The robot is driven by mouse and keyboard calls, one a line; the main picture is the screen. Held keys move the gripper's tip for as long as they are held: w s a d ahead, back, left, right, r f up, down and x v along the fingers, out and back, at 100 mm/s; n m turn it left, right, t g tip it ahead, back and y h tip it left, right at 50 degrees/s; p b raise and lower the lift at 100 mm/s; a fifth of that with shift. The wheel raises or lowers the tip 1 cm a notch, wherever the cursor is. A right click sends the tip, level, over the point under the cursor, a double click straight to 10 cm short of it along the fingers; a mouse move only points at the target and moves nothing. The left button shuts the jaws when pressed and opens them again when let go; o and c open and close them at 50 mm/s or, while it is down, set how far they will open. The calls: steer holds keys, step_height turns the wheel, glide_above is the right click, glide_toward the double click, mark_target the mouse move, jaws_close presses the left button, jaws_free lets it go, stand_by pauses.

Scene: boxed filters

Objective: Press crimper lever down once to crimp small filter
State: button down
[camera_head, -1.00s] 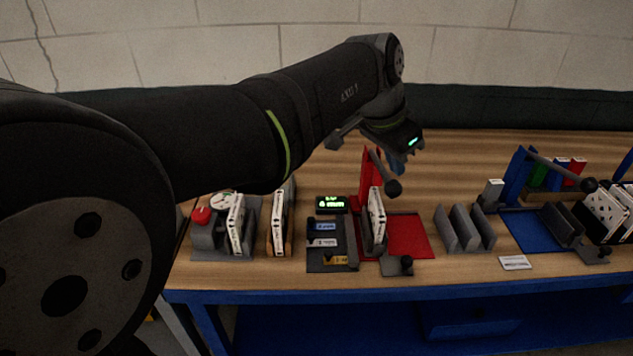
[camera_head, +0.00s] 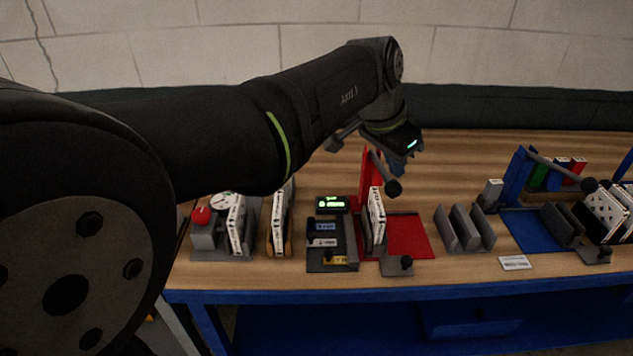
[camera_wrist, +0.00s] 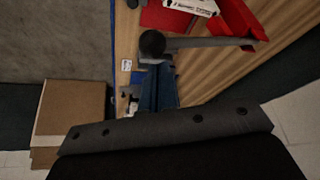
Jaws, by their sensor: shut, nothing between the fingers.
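The red crimper has an upright red post (camera_head: 369,175) and a red base (camera_head: 408,238). Its lever is raised, with a black ball knob (camera_head: 394,188) at the end. A white small filter (camera_head: 376,217) stands upright at the left side of the base. My gripper (camera_head: 397,168) is shut and empty, above and behind the knob, its tips partly hidden by the arm. In the wrist view, the blue fingers (camera_wrist: 158,88) are together just below the knob (camera_wrist: 152,43) and the grey lever bar (camera_wrist: 208,42). I cannot tell whether they touch the knob.
A lit green display (camera_head: 331,204) and a labelled tray (camera_head: 332,245) stand left of the crimper. A grey slotted rack (camera_head: 465,228) and a blue crimper (camera_head: 518,180) stand to the right. More filters (camera_head: 236,224) stand at the far left.

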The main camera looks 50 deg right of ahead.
mark_target(391, 184)
steer(key=shift+s+a+f, duration=0.1)
steer(key=shift+f, duration=2.65)
steer(key=shift+r, duration=0.1)
steer(key=shift+r, duration=4.95)
steer(key=shift+f, duration=2.65)
steer(key=c, duration=2.1)
jaws_free()
